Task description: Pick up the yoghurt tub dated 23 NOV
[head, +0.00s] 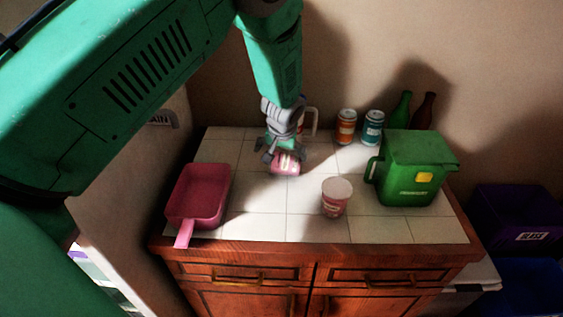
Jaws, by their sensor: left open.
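A yoghurt tub (335,201) with a pale lid and pink side stands upright on the white tiled worktop, right of the middle. A second pink and white tub (287,168) is further back, directly under my left gripper (282,157). My left gripper points down with its fingers open around or just above this second tub, which it partly hides. I cannot tell whether the fingers touch it. The date print on both tubs is too small to read. My right gripper is not in view.
A pink scoop (197,196) lies at the left and a green bin (411,172) stands at the right. Orange (346,127) and blue (372,128) cans and two bottles (401,108) stand at the back. A pale handled object (311,122) is behind my gripper. The front middle is clear.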

